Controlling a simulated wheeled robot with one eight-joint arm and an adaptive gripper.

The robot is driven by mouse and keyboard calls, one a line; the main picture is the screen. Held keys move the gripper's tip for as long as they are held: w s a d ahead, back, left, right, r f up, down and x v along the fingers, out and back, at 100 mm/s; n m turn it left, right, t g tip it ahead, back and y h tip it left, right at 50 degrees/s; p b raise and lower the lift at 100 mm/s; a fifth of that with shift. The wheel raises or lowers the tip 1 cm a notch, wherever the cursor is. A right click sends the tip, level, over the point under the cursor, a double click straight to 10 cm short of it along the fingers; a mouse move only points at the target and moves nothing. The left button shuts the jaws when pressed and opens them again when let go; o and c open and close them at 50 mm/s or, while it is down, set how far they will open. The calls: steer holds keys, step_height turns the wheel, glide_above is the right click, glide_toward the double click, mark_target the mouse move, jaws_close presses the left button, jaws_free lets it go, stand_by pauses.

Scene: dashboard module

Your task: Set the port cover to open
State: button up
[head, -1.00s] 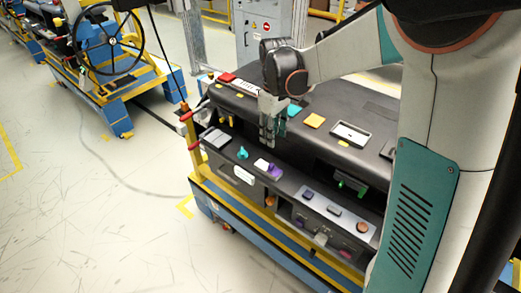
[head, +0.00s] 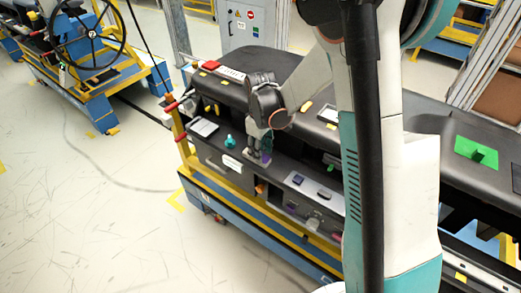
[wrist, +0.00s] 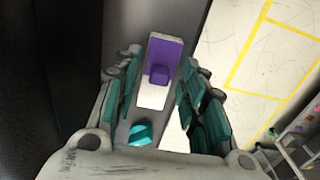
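A purple sliding piece with a raised block (wrist: 158,72) sits on a white plate (wrist: 151,97) on the dashboard's lower shelf; it is probably the port cover, though no label shows this. The purple covers the plate's far end in the wrist view, and the near end is bare white. In the head view the purple piece (head: 267,157) is partly hidden by my gripper (head: 258,150). In the wrist view my gripper (wrist: 158,92) is open, its teal-padded fingers on either side of the purple piece, apart from it. I cannot tell the remaining height.
A teal knob (head: 230,141) stands left of my gripper; it also shows low in the wrist view (wrist: 140,133). A panel with dark switches (head: 298,180) lies to the right. The dashboard top (head: 235,95) overhangs behind. Floor (head: 110,230) in front is clear.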

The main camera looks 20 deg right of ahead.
steer(key=shift+c, duration=0.5)
jaws_close()
steer(key=w+a, duration=0.1)
steer(key=w, duration=0.1)
steer(key=w+a, duration=0.2)
steer(key=shift+b, duration=0.35)
steer(key=shift+o, duration=0.5)
jaws_free()
steer(key=shift+d, duration=0.1)
step_height(320, 180, up, 12)
